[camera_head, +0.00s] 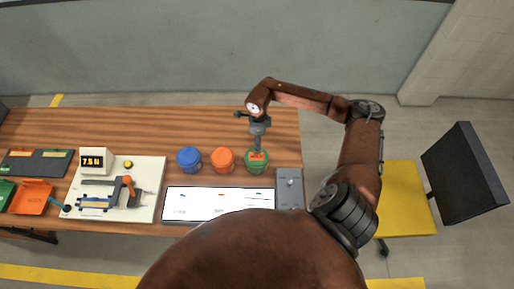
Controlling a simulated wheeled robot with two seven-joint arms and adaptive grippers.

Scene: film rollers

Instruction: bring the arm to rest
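My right arm (361,160) comes in from the right, bends over the table and points its gripper (257,150) down over the green round container (264,168). The fingertips are at or just inside the container's mouth. A small orange patch shows at the tips; I cannot tell whether it is a held object or lies in the container. Whether the fingers are open or shut is too small to see. My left gripper is not in view.
A blue container (189,160) and an orange container (222,160) stand to the left. A white display panel (218,204), a grey box (289,190) and a white device board (148,175) lie in front and left. A yellow chair (405,195) and dark monitor (465,172) are right. The table's back strip is clear.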

